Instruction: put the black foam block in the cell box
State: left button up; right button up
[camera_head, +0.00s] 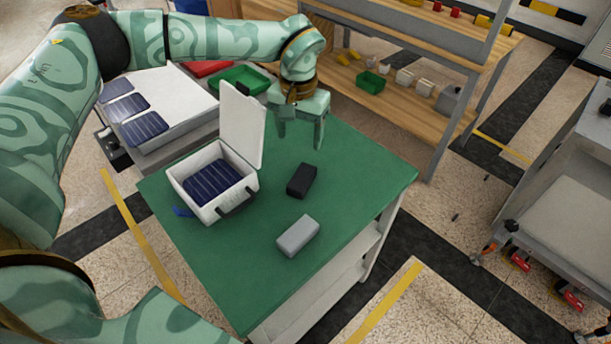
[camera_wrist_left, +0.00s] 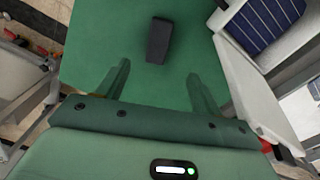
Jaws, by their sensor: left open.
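The black foam block (camera_head: 301,181) lies on the green table top, to the right of the cell box. The cell box (camera_head: 206,213) is a white case with its lid (camera_head: 242,125) standing open and dark blue solar cells inside. My left gripper (camera_head: 301,145) is open and empty above the table, behind the black block in the head view. In the left wrist view the black block (camera_wrist_left: 158,40) lies beyond the open fingers (camera_wrist_left: 158,88), apart from them. The cell box (camera_wrist_left: 262,22) shows at the upper right there. My right gripper is not in view.
A grey block (camera_head: 298,236) lies on the table in front of the black block. A green tray (camera_head: 238,79) and a white panel table with solar cells (camera_head: 145,127) stand at the back left. Wooden shelving (camera_head: 420,110) stands behind. The table's right side is clear.

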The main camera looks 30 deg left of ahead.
pick_arm(q)
jog(key=b, duration=0.2)
send_over(301, 178)
notch_tip(301, 178, down, 8)
jog(key=shift+w+a+f, duration=0.1)
jog(key=shift+f, duration=0.35)
notch_tip(301, 178, down, 5)
jog(key=shift+f+b, duration=0.1)
jog(key=shift+b, duration=0.9)
jog(key=shift+s, duration=0.2)
jog(key=shift+c, duration=0.3)
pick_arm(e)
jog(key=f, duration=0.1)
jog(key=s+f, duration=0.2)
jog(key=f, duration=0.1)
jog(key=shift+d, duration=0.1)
pick_arm(q)
jog(key=shift+r, duration=0.2)
jog(key=c, duration=1.1)
jog(key=shift+r, duration=0.1)
